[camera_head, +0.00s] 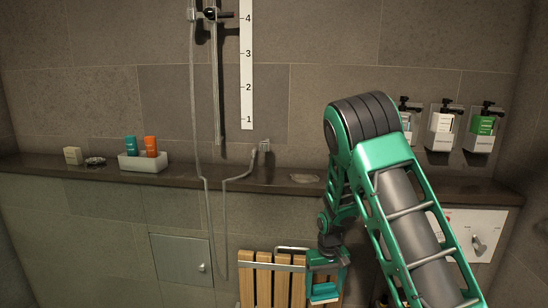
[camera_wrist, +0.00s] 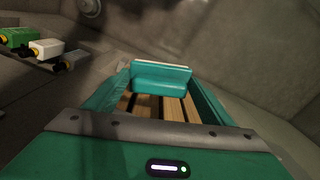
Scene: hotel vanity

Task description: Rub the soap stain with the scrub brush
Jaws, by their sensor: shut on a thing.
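My gripper (camera_head: 326,268) hangs low in front of the wooden slatted seat, below the ledge. It is shut on a teal block with a pale edge, which looks like the scrub brush (camera_head: 325,292). In the wrist view the brush (camera_wrist: 161,78) sits between the two green fingers of my gripper (camera_wrist: 160,88), with wooden slats behind it. The soap stain (camera_head: 304,178) appears as a pale patch on the dark ledge, up and slightly left of my gripper. The brush is well apart from it.
The dark ledge (camera_head: 230,184) runs along the tiled wall. A white tray (camera_head: 143,164) with two bottles, a dish (camera_head: 95,160) and a beige block (camera_head: 73,155) stand at left. A shower hose (camera_head: 204,140) hangs over the ledge. Wall dispensers (camera_head: 441,125) are at right. The slatted seat (camera_head: 263,280) is below.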

